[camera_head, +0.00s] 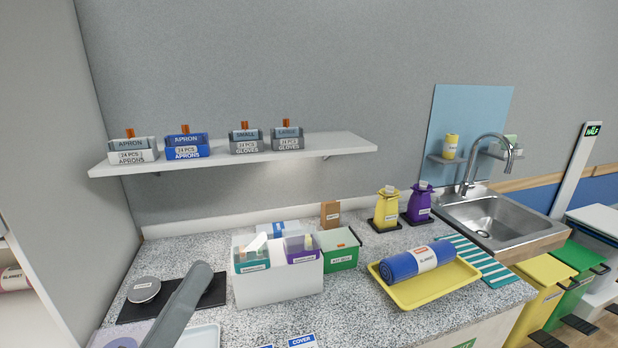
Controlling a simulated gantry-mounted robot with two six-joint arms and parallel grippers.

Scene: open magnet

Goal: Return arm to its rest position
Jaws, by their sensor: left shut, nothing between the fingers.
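My left gripper (197,275) shows as a dark grey, rounded shape coming in from the lower left over the counter (390,318). It is shut and empty, its tip to the left of a white bin (278,285) and in front of part of a black mat (130,309). My right gripper is not in view.
A grey round item (144,290) lies on the mat. Right of the bin stand a green box (341,255), yellow (386,212) and purple (419,206) containers, and a yellow tray (420,293) holding a blue roll (400,268). A shelf (330,146) with boxes hangs above.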

